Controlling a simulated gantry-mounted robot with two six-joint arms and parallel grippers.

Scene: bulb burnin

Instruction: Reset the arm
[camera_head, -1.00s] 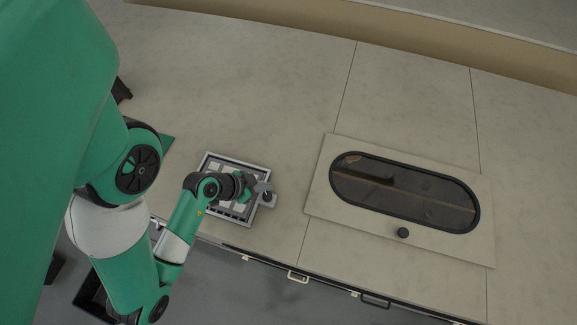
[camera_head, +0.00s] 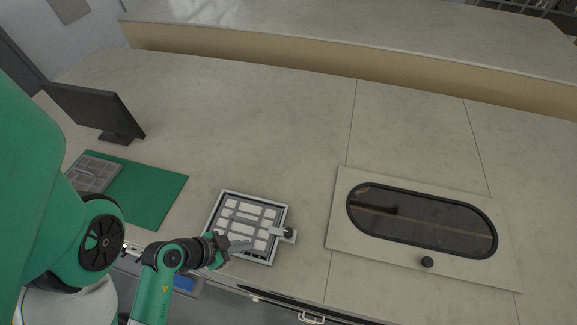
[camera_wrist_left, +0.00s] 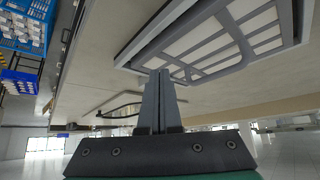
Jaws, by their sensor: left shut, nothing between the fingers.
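My left gripper (camera_head: 240,245) is at the front edge of a grey-framed tray of white blocks (camera_head: 232,194) in the head view. In the left wrist view the two fingers (camera_wrist_left: 160,78) are together with nothing between them. The same tray (camera_wrist_left: 128,58) shows close beyond the fingertips there; I cannot tell whether they touch it. My right gripper is in neither view.
A board with a dark oval window (camera_head: 345,235) and a black knob (camera_head: 427,262) lies to the right. A green mat (camera_head: 160,195) and a black monitor (camera_head: 97,110) are at the left. The counter's middle back is clear. Blue crates (camera_wrist_left: 22,82) show in the wrist view.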

